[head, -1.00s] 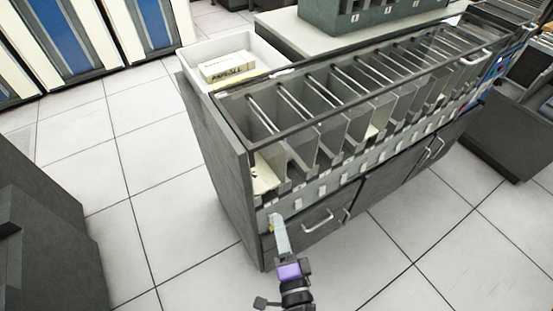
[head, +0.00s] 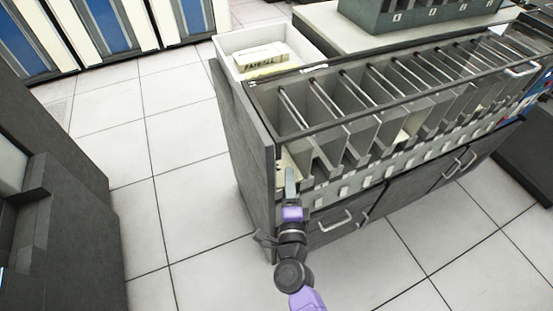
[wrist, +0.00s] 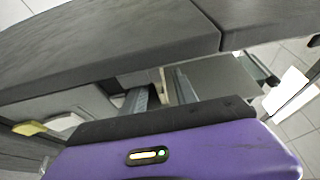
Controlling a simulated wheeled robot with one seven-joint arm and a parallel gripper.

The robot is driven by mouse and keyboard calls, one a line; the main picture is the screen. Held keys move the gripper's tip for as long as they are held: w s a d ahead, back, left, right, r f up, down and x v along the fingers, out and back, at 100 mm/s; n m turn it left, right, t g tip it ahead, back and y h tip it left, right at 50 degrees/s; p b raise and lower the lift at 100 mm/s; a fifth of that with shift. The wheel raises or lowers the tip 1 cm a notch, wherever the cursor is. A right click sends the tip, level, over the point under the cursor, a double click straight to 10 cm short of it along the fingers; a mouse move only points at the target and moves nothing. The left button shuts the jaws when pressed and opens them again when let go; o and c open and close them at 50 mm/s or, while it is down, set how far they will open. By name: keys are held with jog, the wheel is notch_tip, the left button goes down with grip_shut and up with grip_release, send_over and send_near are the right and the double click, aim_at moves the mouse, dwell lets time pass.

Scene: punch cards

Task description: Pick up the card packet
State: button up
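Cream cards (head: 284,160) show in the leftmost pocket of the grey card sorter in the head view, partly hidden by my gripper. A cream box with dark lettering (head: 264,62) lies in the white tray at the sorter's left end. I cannot tell for certain which is the card packet. My gripper (head: 290,174) is at the front of the leftmost pocket, by the cream cards. In the wrist view, two grey fingers (wrist: 160,93) stand apart beyond the purple gripper body. A pale strip shows behind the gap; I see nothing clearly held.
The sorter's row of pockets (head: 380,107) runs to the right under a dark-framed clear cover. The white tray's rim (head: 226,62) stands at the left end. The tiled floor to the left (head: 185,165) is clear.

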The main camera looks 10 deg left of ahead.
jog(key=shift+w, duration=0.1)
jog(key=shift+c, duration=0.4)
grip_shut()
jog(key=shift+r, duration=0.1)
